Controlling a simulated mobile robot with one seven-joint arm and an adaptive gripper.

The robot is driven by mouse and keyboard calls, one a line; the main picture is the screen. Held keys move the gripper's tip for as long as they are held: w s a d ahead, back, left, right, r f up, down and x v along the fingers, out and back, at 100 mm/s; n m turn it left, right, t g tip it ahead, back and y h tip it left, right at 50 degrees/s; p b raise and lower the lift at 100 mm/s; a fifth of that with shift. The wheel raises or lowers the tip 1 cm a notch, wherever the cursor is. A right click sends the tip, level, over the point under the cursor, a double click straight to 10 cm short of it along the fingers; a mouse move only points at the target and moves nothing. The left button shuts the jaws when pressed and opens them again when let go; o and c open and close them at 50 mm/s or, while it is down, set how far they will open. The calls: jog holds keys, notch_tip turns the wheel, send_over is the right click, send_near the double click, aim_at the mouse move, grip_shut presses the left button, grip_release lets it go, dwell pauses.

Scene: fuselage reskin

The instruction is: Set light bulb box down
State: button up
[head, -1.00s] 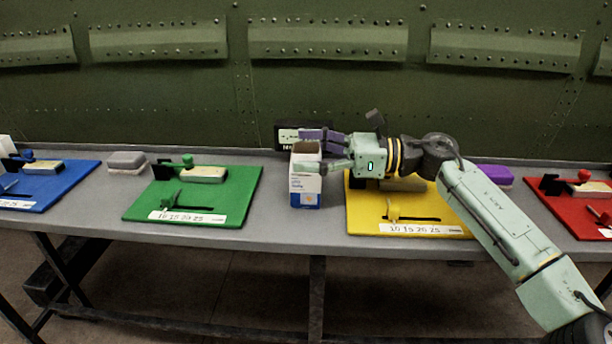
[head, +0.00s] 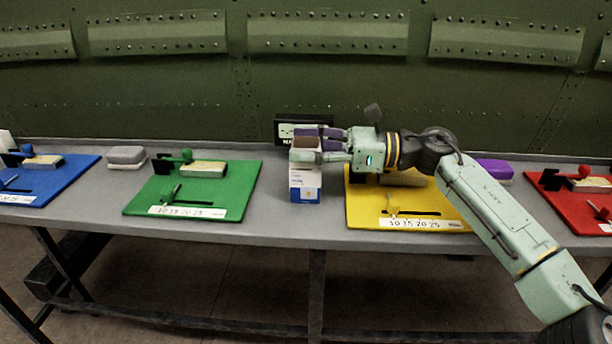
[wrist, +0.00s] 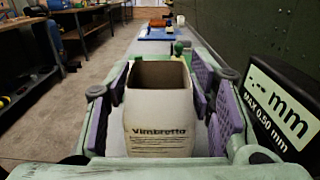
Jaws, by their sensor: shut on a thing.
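The light bulb box (head: 305,186) is white with a blue lower part and an open brown top. It is upright between the green and yellow boards, at the grey table; I cannot tell whether its base touches the tabletop. My gripper (head: 318,146) reaches in from the right and is shut on the upper part of the box. In the wrist view the box (wrist: 160,112) stands between the purple finger pads of my gripper (wrist: 163,100), with its open top and printed lettering showing.
The green board (head: 236,190) lies left of the box and the yellow board (head: 366,214) right of it. A black gauge display (head: 290,125) stands behind; it also shows in the wrist view (wrist: 275,110). Grey table (head: 276,215) is bare around the box. A grey block (head: 126,155) lies farther left.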

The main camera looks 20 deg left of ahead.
jog(key=shift+c, duration=1.1)
jog(key=shift+r, duration=0.15)
